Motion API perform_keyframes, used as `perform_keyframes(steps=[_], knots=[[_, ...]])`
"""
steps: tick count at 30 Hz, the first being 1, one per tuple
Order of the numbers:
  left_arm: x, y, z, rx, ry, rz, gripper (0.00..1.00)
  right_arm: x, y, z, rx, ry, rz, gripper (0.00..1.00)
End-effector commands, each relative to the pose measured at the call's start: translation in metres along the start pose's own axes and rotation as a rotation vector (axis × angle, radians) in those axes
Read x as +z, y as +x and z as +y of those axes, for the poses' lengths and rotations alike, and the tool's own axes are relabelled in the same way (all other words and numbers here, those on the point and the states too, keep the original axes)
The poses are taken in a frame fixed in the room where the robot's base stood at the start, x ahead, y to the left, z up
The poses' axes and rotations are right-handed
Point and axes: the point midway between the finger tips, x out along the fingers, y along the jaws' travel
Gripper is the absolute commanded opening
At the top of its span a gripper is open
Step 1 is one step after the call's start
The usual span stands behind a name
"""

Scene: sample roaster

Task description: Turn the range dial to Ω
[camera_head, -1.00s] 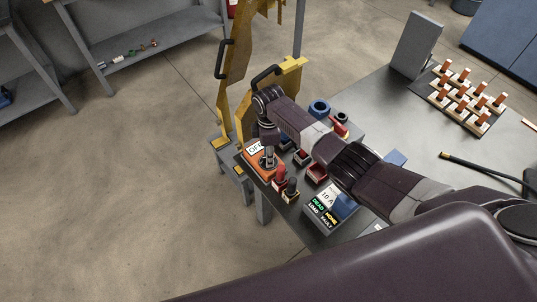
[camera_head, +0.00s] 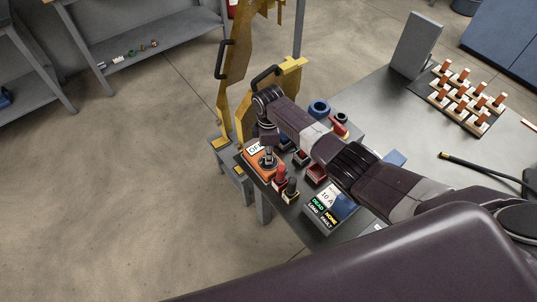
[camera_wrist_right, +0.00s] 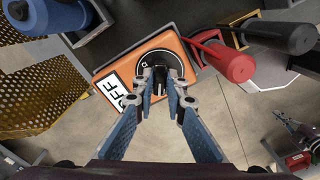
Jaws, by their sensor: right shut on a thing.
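The orange meter (camera_head: 256,172) lies near the table's front left corner. Its white display reads OFF (camera_wrist_right: 120,92) in the right wrist view. The black range dial (camera_wrist_right: 161,69) is on the meter's face, partly hidden by my fingers. My right gripper (camera_head: 267,160) points down onto the meter. In the right wrist view my right gripper (camera_wrist_right: 160,82) is shut on the dial's knob, with one finger on each side. The dial's markings are mostly covered, so I cannot read its setting there. My left gripper is not in view.
A red probe (camera_wrist_right: 232,64) and a black probe (camera_wrist_right: 285,36) stand close beside the meter. A yellow frame (camera_head: 236,85) with handles stands behind. Pegged blocks (camera_head: 465,95) occupy the far right.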

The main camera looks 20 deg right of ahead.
Motion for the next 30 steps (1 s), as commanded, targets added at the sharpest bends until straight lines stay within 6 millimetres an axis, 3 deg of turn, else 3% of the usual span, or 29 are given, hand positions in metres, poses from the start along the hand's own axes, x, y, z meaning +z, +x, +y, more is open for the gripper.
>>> perform_keyframes(steps=[8,30], knots=[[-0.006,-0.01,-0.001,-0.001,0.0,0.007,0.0,-0.001,-0.003,0.0,0.001,0.179,0.002,0.0],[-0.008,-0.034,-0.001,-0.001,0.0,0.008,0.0,-0.001,-0.002,0.001,0.0,0.878,0.002,0.0]])
